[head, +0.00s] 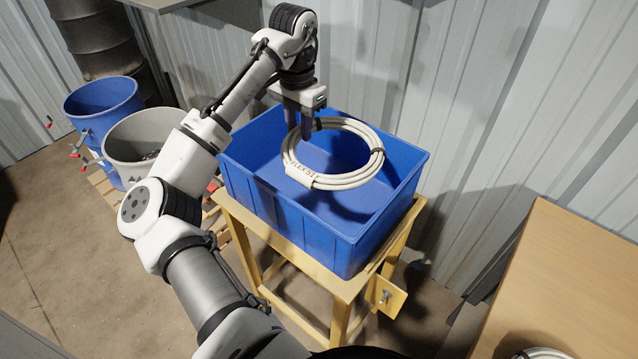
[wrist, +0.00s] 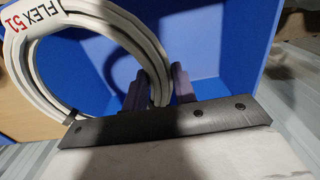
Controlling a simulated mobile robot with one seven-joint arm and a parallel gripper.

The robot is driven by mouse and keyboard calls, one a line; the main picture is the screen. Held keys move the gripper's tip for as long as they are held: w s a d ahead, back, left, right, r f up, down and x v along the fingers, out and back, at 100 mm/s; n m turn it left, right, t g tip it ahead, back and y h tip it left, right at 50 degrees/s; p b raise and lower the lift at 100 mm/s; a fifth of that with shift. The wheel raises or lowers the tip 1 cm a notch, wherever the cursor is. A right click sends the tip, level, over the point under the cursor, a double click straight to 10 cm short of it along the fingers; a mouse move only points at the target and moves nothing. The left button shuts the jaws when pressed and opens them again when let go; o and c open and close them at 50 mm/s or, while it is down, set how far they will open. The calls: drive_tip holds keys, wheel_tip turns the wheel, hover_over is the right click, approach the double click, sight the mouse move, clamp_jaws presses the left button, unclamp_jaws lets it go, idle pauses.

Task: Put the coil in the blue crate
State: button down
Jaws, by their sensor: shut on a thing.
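A white cable coil (head: 333,181) with a "FLEX 51" label hangs over the open blue crate (head: 290,236) in the head view. My gripper (head: 306,135) is shut on the far left part of the coil's ring. The coil is tilted and appears to be above the crate floor, within the outline of the crate's opening. In the wrist view the coil (wrist: 22,75) is at the left, with my gripper's fingers (wrist: 160,90) at its right side and the crate's blue inside (wrist: 215,50) behind. The crate looks empty otherwise.
The crate stands on a yellow wooden stand (head: 344,289). A blue bin (head: 103,101) and a grey bin (head: 130,155) stand at the left. A wooden table (head: 570,275) is at the right, with another white coil (head: 541,353) at its lower edge. A corrugated wall is close behind.

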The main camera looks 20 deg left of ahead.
sight(303, 197)
wheel_tip(303, 197, down, 19)
drive_tip(key=p, duration=0.3)
drive_tip(key=shift+f, duration=0.2)
drive_tip(key=shift+s, duration=0.1)
drive_tip(key=shift+f, duration=0.15)
drive_tip(key=c, duration=1.1)
unclamp_jaws()
